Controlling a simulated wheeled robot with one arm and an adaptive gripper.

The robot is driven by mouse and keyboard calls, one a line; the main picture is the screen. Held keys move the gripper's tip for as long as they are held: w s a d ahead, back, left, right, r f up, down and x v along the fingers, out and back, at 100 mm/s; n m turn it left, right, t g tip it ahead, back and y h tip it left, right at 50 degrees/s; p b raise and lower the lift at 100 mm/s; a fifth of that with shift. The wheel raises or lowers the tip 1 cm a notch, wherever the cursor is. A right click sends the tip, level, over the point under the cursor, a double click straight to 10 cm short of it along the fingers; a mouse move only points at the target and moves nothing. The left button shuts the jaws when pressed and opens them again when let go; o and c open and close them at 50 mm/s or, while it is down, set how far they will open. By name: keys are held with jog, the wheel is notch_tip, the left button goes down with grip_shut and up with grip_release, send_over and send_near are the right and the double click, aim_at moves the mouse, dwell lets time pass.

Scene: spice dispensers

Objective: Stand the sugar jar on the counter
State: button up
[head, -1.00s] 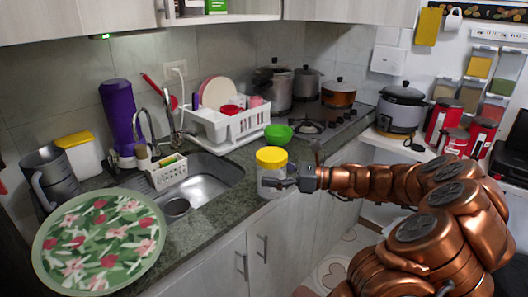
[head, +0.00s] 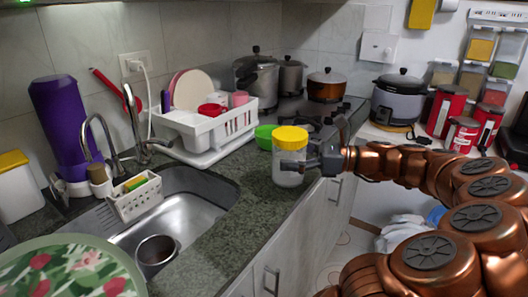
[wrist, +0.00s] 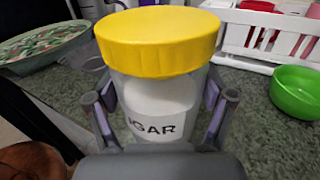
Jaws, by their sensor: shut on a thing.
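The sugar jar is a clear jar with a yellow lid and white contents (head: 289,163). In the wrist view the jar (wrist: 160,95) stands upright between the fingers, and its label reads "GAR", the rest hidden. My gripper (head: 308,164) is shut on the jar from the right in the head view; its fingers (wrist: 160,108) lie on both sides of the jar's body. The jar is at the front edge of the dark green stone counter (head: 228,222). I cannot tell whether its base touches the counter.
A green bowl (head: 265,136) sits behind the jar, near the white dish rack (head: 205,135). A floral tray (head: 75,270) is at front left. Bare counter lies between sink and jar.

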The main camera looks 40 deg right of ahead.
jog(key=shift+w+d+f, duration=0.4)
jog(key=shift+w+f, duration=0.4)
jog(key=shift+w, duration=1.5)
jog(key=shift+w+d+f, duration=0.4)
jog(key=shift+w+f, duration=0.35)
jog(key=shift+w, duration=1.5)
jog(key=shift+w+d+f, duration=0.4)
jog(key=shift+w+f, duration=0.4)
jog(key=shift+w, duration=1.5)
jog(key=shift+f, duration=0.1)
jog(key=o, duration=1.7)
jog(key=shift+f, duration=0.1)
jog(key=shift+c, duration=0.2)
jog(key=shift+d, duration=0.1)
jog(key=v, duration=1.2)
jog(key=shift+r, duration=0.2)
